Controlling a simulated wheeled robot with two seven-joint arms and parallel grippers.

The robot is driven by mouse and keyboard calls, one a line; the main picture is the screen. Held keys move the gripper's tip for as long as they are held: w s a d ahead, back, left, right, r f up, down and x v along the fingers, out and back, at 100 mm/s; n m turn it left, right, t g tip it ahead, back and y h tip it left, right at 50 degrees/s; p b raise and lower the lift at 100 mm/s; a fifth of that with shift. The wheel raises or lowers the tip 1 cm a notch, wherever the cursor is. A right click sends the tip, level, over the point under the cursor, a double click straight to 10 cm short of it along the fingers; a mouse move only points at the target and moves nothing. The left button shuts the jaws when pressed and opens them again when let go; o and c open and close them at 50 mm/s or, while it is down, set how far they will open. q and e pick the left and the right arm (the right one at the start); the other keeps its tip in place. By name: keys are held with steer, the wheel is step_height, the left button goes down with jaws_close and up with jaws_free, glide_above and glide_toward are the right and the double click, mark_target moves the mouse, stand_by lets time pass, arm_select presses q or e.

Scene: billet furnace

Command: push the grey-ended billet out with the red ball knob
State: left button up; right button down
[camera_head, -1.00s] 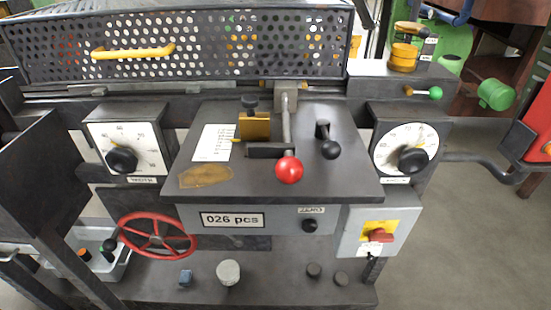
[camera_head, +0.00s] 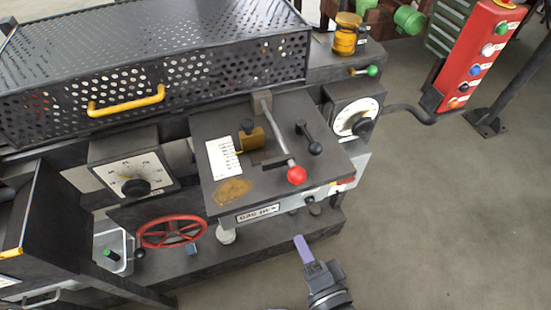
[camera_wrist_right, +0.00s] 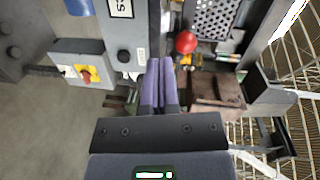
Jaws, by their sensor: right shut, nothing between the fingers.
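The red ball knob (camera_head: 297,175) sits on the end of a grey lever above the dark sloping console top (camera_head: 215,190). In the right wrist view the knob (camera_wrist_right: 187,42) is beyond and slightly right of my fingertips, apart from them. My right gripper (camera_head: 302,245) is in front of the console, below the knob in the picture. Its purple fingers are shut and empty, and they also show in the right wrist view (camera_wrist_right: 158,65). I cannot make out a grey-ended billet. A rusty brown block (camera_wrist_right: 217,92) shows in the right wrist view, but I cannot tell what it is. My left gripper is out of view.
A black ball lever (camera_head: 314,147) stands right of the red-knobbed one. A red handwheel (camera_head: 172,232) is at lower left. A perforated guard (camera_head: 160,75) with a yellow handle (camera_head: 127,101) lies behind. A red button post (camera_head: 478,55) stands at right.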

step_height(320, 180, up, 3)
steer(key=shift+s+m+t, duration=0.15)
steer(key=shift+m+t, duration=0.65)
steer(key=shift+m, duration=0.3)
glide_toward(271, 166)
steer(key=x, duration=0.7)
steer(key=shift+d+f, duration=0.1)
steer(key=shift+w, duration=0.25)
